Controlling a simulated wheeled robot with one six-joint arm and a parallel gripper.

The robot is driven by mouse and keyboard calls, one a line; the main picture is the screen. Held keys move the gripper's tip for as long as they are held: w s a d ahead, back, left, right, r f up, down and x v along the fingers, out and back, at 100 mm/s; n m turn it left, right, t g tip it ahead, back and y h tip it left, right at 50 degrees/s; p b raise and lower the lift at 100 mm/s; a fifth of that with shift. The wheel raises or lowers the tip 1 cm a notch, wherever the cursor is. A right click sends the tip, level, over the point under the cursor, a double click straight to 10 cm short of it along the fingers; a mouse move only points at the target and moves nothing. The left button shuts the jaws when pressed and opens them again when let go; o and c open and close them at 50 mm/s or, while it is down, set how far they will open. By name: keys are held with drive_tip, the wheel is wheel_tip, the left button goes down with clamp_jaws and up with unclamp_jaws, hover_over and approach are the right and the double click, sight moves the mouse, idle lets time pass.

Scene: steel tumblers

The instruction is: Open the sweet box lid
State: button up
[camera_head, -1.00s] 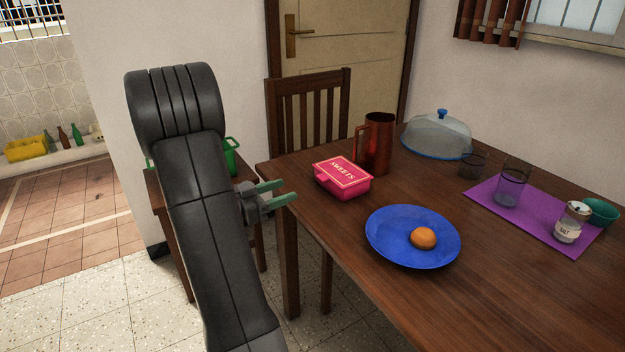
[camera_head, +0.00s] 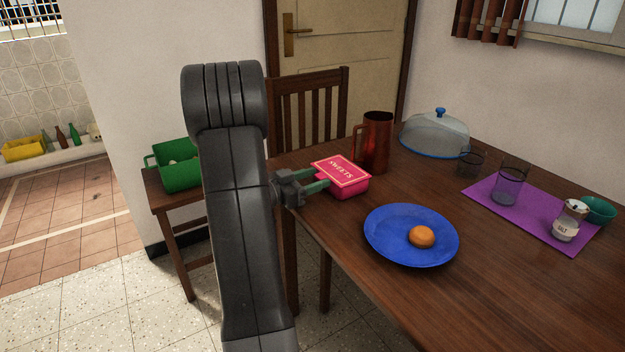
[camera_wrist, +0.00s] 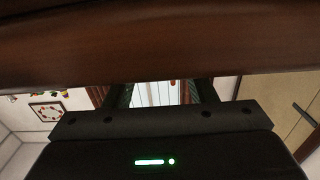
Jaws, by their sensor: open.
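The sweet box (camera_head: 343,181) is a small pink box on the wooden table, left of the copper jug. Its lid (camera_head: 341,170), labelled SWEETS, lies shut on top. My gripper (camera_head: 320,180) is open at the box's left side, with its green fingers reaching to the box's near-left face. I cannot tell whether the fingers touch the box or its front tab. The wrist view shows the dark gripper body, parts of two fingers (camera_wrist: 163,95) spread apart, and a brown wooden surface across the top; the box is not seen there.
A copper jug (camera_head: 376,143) stands close behind the box. A blue plate (camera_head: 400,250) with an orange (camera_head: 422,237) lies in front right. A glass dome (camera_head: 436,135), glasses and a purple mat (camera_head: 482,200) are further right. A chair (camera_head: 309,110) stands behind the table.

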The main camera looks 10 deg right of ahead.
sight(325, 174)
clamp_jaws()
drive_tip(key=shift+r, duration=0.15)
drive_tip(key=shift+r+y, duration=0.6)
drive_tip(key=shift+r, duration=0.15)
drive_tip(key=d+r+g+y+p, duration=0.1)
drive_tip(key=r+y+p, duration=0.1)
drive_tip(key=w+d+r+g+y+p, duration=0.1)
drive_tip(key=r+y+p, duration=0.1)
drive_tip(key=r, duration=0.1)
drive_tip(key=d+r+g+y+p, duration=0.1)
drive_tip(key=r+y+p, duration=0.1)
drive_tip(key=r, duration=0.1)
drive_tip(key=shift+w+d+r+y+p, duration=0.15)
drive_tip(key=shift+d+r+y+p, duration=0.15)
drive_tip(key=shift+d+y, duration=0.1)
drive_tip(key=w+d+r+g+y+p, duration=0.3)
drive_tip(key=d+y+p, duration=0.5)
drive_tip(key=p, duration=1.6)
drive_tip(key=shift+d+r+y, duration=0.15)
drive_tip(key=shift+y, duration=0.55)
